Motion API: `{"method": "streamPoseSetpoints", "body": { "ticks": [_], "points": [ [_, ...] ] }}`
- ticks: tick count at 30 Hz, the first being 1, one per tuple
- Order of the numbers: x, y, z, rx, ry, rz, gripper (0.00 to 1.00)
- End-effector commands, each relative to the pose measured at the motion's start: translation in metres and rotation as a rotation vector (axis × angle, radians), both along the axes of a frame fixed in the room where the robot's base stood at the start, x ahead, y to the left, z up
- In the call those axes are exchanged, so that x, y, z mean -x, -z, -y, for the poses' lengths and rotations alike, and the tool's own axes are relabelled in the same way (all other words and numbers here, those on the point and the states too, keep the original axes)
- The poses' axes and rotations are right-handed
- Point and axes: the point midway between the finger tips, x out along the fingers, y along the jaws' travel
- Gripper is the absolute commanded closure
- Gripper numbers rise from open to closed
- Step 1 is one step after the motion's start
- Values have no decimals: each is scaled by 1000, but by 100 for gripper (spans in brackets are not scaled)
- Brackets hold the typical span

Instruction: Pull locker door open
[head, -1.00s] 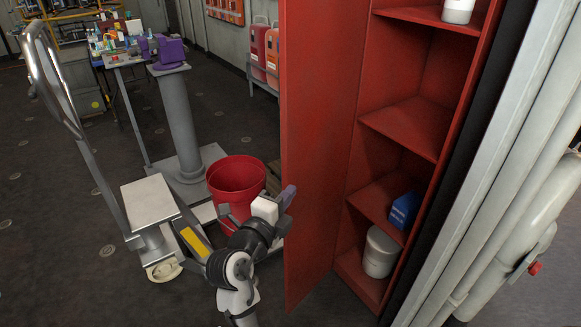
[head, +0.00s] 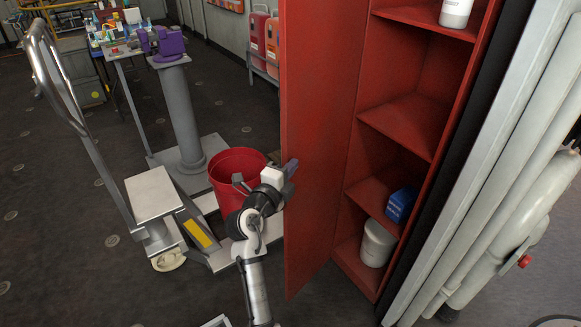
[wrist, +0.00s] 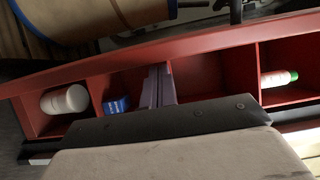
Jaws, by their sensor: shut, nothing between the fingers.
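The red locker door (head: 312,140) stands swung wide open in the head view, its edge towards me. The red locker (head: 408,125) behind it shows its open shelves. My gripper (head: 290,168) is at the outer left side of the door, near its edge; whether it touches the door cannot be told. In the wrist view my gripper's fingers (wrist: 158,86) are together and empty, in front of the door's edge (wrist: 210,42) and the locker's shelves. The door's handle is not visible.
The locker holds a white tub (head: 377,243), a blue box (head: 401,205) and a white bottle (head: 456,12). A red bucket (head: 228,178) stands left of my arm, by a grey cart (head: 153,195) and a purple vise (head: 168,45). Pale pipes (head: 520,190) run at right.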

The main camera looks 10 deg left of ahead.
Motion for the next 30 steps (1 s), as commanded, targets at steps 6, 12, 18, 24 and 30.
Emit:
{"method": "streamPoseSetpoints", "body": {
  "ticks": [6, 12, 18, 24, 30],
  "points": [
    [-3, 4, -4, -1, 9, 0, 100],
    [-13, 9, -19, 0, 56, 1, 100],
    [-22, 8, -35, -1, 108, 1, 100],
    [-34, 7, -54, -3, 132, 2, 100],
    [-45, 3, -69, -2, 133, 1, 100]
  ]
}}
